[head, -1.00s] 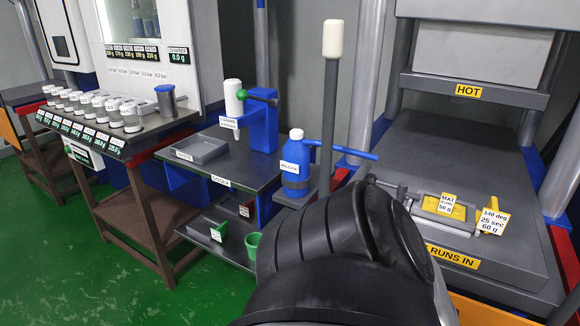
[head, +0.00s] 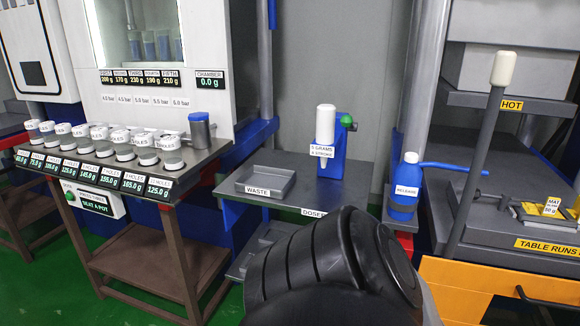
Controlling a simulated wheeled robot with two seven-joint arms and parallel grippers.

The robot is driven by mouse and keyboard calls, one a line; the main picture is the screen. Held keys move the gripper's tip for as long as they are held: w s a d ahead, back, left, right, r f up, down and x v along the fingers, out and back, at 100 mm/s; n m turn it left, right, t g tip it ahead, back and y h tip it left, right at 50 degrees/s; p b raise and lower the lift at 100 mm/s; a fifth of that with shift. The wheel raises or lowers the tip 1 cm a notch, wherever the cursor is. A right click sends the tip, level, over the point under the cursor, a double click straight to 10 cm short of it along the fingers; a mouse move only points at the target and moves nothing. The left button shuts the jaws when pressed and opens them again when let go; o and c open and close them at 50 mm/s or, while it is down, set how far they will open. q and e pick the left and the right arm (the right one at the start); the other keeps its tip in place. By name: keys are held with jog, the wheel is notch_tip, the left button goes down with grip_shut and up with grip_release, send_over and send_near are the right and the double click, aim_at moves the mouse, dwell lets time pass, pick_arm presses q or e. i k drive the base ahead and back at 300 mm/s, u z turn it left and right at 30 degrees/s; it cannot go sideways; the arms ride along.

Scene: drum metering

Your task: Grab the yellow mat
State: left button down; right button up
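The yellow mat (head: 546,213), with a white label reading "MAT" and a weight, lies on the grey press table (head: 470,226) at the right of the head view. It sits in or on a small grey frame there; the lever post partly hides the area beside it. A black, rounded part of my own arm fills the bottom middle, left of the mat and well apart from it. Neither gripper's fingers show in the head view.
A lever post with a white knob (head: 503,68) stands in front of the press. A blue release bottle (head: 404,187) stands left of it. The waste tray (head: 265,182) and white-topped doser (head: 326,138) are in the middle. Several lidded pots (head: 122,146) line the left shelf.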

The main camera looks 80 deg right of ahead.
aim_at(549, 209)
jog(key=z, duration=2.65)
